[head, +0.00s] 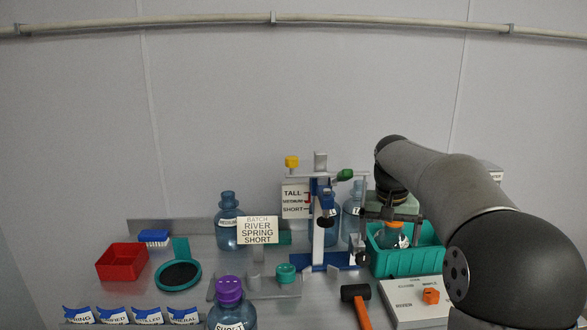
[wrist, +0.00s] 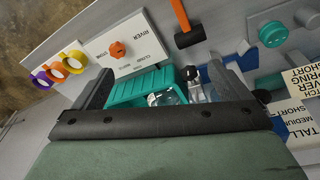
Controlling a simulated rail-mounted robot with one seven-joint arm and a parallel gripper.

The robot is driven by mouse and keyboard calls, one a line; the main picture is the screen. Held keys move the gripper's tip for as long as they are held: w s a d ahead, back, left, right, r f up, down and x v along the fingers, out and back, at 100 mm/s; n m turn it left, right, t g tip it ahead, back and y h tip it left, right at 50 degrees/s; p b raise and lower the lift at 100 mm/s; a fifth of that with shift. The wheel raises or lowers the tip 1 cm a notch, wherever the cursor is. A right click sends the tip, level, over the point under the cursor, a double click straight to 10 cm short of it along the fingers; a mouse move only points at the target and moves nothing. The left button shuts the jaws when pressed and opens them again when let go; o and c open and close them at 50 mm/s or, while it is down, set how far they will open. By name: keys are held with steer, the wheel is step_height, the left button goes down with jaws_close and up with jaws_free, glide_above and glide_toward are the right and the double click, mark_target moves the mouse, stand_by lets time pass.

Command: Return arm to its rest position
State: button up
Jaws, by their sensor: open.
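My gripper (head: 389,228) is open, pointing down over the teal crate (head: 432,258) at the right of the bench. In the wrist view its two fingers (wrist: 160,80) stand wide apart with nothing held between them. A jug with an orange top (head: 394,240) is in the crate below the fingers; in the wrist view part of a clear jug (wrist: 166,98) shows in the crate (wrist: 138,87). My arm reaches in from the right and hides part of the crate's surroundings.
A blue-and-white stand with a height sign (head: 297,200) rises close left of my gripper. Blue jugs (head: 228,235), a purple-capped jug (head: 230,292), a red tray (head: 122,262), a hammer (head: 357,295) and a control panel (head: 415,300) are around.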

steer(key=s+a+f+n, duration=0.1)
steer(key=s+f, duration=0.3)
steer(key=s, duration=0.6)
steer(key=s+a+f+n+y, duration=0.1)
steer(key=s+a+f, duration=0.2)
steer(key=s, duration=0.8)
steer(key=s+a+f+n+b, duration=0.1)
steer(key=s+a+f, duration=0.2)
steer(key=s+f, duration=0.3)
steer(key=s, duration=0.4)
steer(key=shift+s+f+g, duration=0.2)
steer(key=shift+s+g, duration=0.2)
